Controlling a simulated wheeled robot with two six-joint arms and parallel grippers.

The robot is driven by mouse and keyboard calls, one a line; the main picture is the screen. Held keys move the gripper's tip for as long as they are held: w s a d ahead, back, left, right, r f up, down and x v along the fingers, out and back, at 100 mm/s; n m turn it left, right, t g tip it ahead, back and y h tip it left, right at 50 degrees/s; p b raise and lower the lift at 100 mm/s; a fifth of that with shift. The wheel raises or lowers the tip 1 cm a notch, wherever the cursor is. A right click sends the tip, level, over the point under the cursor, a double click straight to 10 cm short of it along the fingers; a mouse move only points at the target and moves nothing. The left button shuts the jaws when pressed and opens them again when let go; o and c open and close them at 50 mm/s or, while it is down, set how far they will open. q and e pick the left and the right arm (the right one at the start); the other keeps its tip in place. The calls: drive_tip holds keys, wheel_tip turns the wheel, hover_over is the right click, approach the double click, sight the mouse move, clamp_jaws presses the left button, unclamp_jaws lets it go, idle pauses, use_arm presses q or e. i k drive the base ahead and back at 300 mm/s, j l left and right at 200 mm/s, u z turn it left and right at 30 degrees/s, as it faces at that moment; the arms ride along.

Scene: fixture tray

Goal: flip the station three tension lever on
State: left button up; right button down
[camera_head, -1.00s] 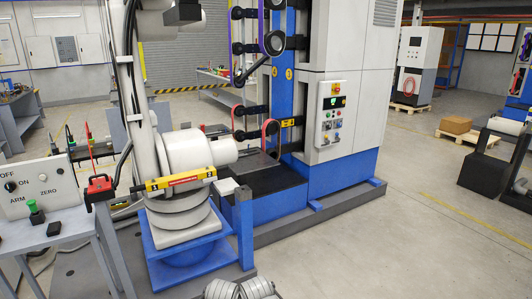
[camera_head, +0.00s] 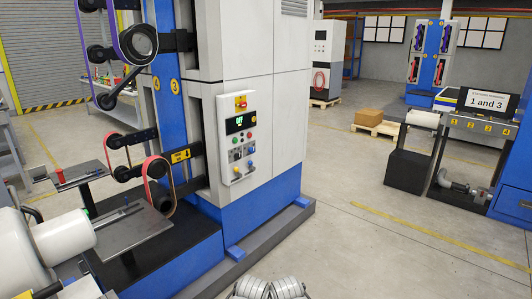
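I cannot single out the station three tension lever. The near belt machine (camera_head: 245,90) fills the left and middle. Its blue column carries two round yellow number discs (camera_head: 174,85), too small to read surely. A purple belt (camera_head: 85,25) runs over dark rollers at upper left, and a red belt (camera_head: 147,182) loops around rollers lower down. Dark arms (camera_head: 133,138) hold these rollers. A yellow arrow plate (camera_head: 180,156) sits beside the lower arm. A control panel (camera_head: 239,137) has a green-lit display, a red knob on yellow and several knobs.
A sign (camera_head: 486,104) reading "1 and 3" stands on a bench with yellow number tags (camera_head: 453,119) at right. A farther belt machine (camera_head: 432,50) stands behind. A carton (camera_head: 377,116) sits on a pallet. The floor (camera_head: 345,200) between is clear.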

sight(238, 174)
drive_tip(key=i+l, duration=0.1)
drive_tip(key=i, duration=1.15)
drive_tip(key=i+u, duration=0.65)
drive_tip(key=i, duration=0.15)
drive_tip(key=i+l+u, duration=0.1)
drive_tip(key=i+u, duration=0.25)
drive_tip(key=i, duration=0.05)
